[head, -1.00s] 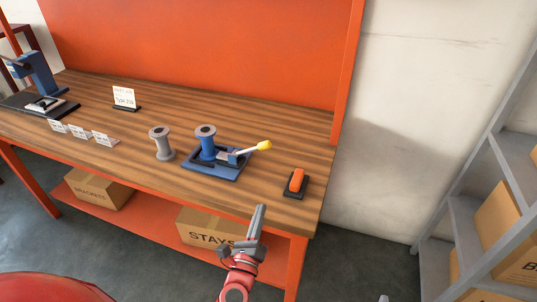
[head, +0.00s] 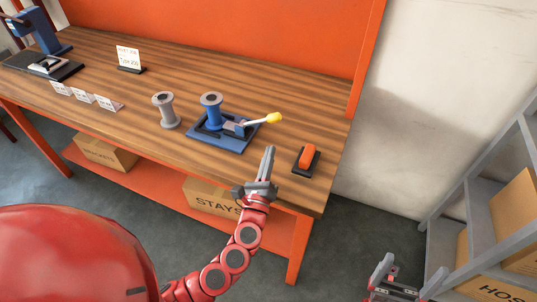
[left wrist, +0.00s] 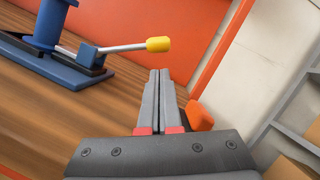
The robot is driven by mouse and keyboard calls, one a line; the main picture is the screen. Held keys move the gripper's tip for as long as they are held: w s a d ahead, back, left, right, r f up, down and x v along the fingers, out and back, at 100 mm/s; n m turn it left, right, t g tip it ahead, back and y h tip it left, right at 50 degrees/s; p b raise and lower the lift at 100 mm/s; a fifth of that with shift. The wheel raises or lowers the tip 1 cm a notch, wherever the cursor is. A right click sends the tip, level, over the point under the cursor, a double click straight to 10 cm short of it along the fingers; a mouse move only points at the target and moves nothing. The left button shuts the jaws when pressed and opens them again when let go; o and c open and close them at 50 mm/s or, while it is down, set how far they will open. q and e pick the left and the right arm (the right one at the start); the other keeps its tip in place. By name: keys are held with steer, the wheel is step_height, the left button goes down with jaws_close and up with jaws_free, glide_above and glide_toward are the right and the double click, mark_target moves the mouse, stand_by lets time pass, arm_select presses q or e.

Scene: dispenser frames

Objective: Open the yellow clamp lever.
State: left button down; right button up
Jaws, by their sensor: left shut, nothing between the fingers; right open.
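The clamp lever is a grey bar with a yellow knob (head: 274,117). It sticks out to the right from a blue clamp base (head: 228,141) on the wooden bench. A blue spool (head: 211,110) stands on that base. In the left wrist view the yellow knob (left wrist: 158,44) is ahead of the fingers, and the bar runs left to the blue base (left wrist: 70,70). My left gripper (head: 268,152) is shut and empty, in front of the knob and apart from it. My right gripper (head: 382,270) is open at the lower right, away from the bench.
An orange-handled tool on a black block (head: 306,160) lies right of the clamp, close to my left gripper. A grey spool (head: 166,111) stands left of the clamp. Small cards (head: 85,96) and a sign (head: 129,60) are further left. Grey shelving (head: 470,190) stands at the right.

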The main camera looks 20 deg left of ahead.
mark_target(273, 119)
arm_select(q)
steer(key=p+x, duration=0.1)
steer(key=x, duration=0.5)
steer(key=shift+w+r, duration=0.1)
steer(key=shift+w, duration=0.3)
steer(key=shift+r, duration=0.1)
steer(key=shift+a+r+n+p, duration=0.15)
steer(key=shift+r+n+p, duration=0.15)
steer(key=shift+n+p, duration=0.2)
steer(key=shift+a+r+n+g+y+p, duration=0.15)
steer(key=shift+r+n+y+p, duration=0.1)
steer(key=shift+r+n+p, duration=0.25)
steer(key=shift+a+r+n+g+y+p, duration=0.15)
steer(key=shift+a+r+n+y+p, duration=0.1)
steer(key=shift+r+n+p, duration=0.2)
steer(key=a+r+n+g+p, duration=0.3)
steer(key=a+r+n+p, duration=0.3)
steer(key=a+n+p, duration=0.3)
steer(key=shift+n+y+p, duration=0.4)
steer(key=shift+n+p, duration=0.15)
steer(key=shift+n, duration=0.7)
steer(key=shift+w+a, duration=0.1)
steer(key=shift+a, duration=0.05)
